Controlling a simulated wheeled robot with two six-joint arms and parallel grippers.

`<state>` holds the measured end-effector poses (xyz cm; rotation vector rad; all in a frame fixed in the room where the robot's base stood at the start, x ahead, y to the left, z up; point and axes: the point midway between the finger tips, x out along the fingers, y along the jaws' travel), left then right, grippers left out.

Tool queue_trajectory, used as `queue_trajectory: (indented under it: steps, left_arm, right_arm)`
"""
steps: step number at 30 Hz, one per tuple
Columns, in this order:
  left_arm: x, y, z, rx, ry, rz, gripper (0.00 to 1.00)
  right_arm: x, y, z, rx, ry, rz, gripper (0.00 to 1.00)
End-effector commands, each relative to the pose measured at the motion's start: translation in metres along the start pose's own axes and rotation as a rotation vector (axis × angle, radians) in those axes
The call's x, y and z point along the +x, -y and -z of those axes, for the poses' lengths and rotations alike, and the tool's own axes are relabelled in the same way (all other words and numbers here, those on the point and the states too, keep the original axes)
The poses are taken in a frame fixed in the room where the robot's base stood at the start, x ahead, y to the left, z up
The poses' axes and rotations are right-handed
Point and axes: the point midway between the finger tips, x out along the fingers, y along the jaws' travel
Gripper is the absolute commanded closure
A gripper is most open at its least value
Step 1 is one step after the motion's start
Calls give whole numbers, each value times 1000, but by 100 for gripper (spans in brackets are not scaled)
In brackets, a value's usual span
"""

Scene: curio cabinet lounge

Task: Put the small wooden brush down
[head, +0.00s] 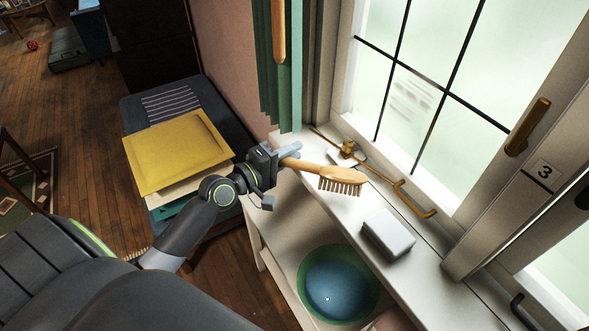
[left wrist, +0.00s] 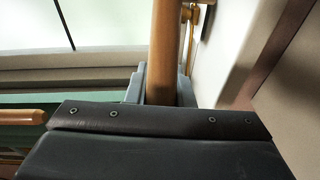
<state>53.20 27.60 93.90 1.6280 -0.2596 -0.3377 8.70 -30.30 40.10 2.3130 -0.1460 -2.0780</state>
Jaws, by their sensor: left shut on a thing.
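The small wooden brush (head: 341,180) has a light wooden handle and a row of bristles that point down in the head view. My left gripper (head: 285,158) is shut on its handle. The brush appears held over the white window sill (head: 345,210); whether it touches the sill I cannot tell. In the left wrist view the wooden handle (left wrist: 164,55) runs up from between the grey fingers (left wrist: 158,88). My right gripper is not in view.
A white box (head: 388,233) lies on the sill, right of the brush. A brass latch (head: 347,148) is by the window. A blue-green bowl (head: 338,285) is below. Bare sill shows between brush and box.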

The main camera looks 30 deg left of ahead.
Motion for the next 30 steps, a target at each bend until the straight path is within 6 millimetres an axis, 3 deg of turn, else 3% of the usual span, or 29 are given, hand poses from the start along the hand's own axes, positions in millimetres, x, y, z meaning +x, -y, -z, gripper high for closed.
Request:
queue_trajectory:
  steps: [6, 19, 20, 24, 30]
  left_arm:
    - [2, 32, -2, -4, -1, -1, 100]
    - [2, 38, -3, -2, 0, -1, 100]
    - [2, 36, -3, -1, 0, 0, 75]
    - [2, 36, -3, -1, 0, 0, 57]
    - [2, 36, -2, 0, 0, 0, 57]
  right_arm:
    - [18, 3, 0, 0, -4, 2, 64]
    - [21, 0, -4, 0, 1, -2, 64]
    - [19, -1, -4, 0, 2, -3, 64]
    - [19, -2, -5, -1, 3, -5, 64]
    - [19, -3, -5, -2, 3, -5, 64]
